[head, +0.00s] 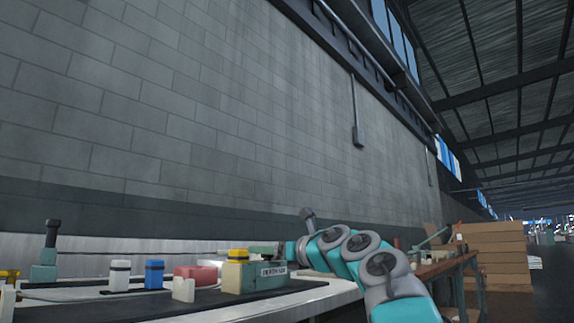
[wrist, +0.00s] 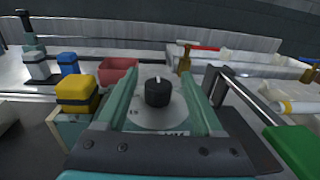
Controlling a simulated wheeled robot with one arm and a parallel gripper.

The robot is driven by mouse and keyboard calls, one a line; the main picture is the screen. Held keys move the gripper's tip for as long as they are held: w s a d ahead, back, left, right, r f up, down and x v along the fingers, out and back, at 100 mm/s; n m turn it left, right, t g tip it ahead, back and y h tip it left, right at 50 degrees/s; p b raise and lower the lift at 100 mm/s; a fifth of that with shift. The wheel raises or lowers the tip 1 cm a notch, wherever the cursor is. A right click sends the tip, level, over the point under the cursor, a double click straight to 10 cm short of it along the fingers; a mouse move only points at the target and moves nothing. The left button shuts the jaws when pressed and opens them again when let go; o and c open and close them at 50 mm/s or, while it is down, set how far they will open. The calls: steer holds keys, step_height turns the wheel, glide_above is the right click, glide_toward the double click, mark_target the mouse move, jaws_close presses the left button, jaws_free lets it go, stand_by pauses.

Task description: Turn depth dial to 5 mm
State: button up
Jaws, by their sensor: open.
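The depth dial is a black round knob (wrist: 158,93) with a white mark on its far top edge. It stands on a pale round scale plate whose markings are too small to read. In the wrist view my gripper (wrist: 163,75) is open, one green finger on each side of the dial, with gaps showing on both sides. I cannot tell whether the fingertips are level with the knob or above it.
A yellow-topped block (wrist: 77,95) stands close left of my gripper. A red bin (wrist: 118,71), a blue-capped block (wrist: 68,64) and a white one (wrist: 36,66) are behind it.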

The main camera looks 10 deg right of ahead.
steer(key=shift+f+n+y, duration=0.1)
steer(key=shift+n+y, duration=0.2)
steer(key=shift+y, duration=0.1)
steer(key=shift+g, duration=0.3)
steer(key=shift+y, duration=0.3)
steer(key=shift+s, duration=0.1)
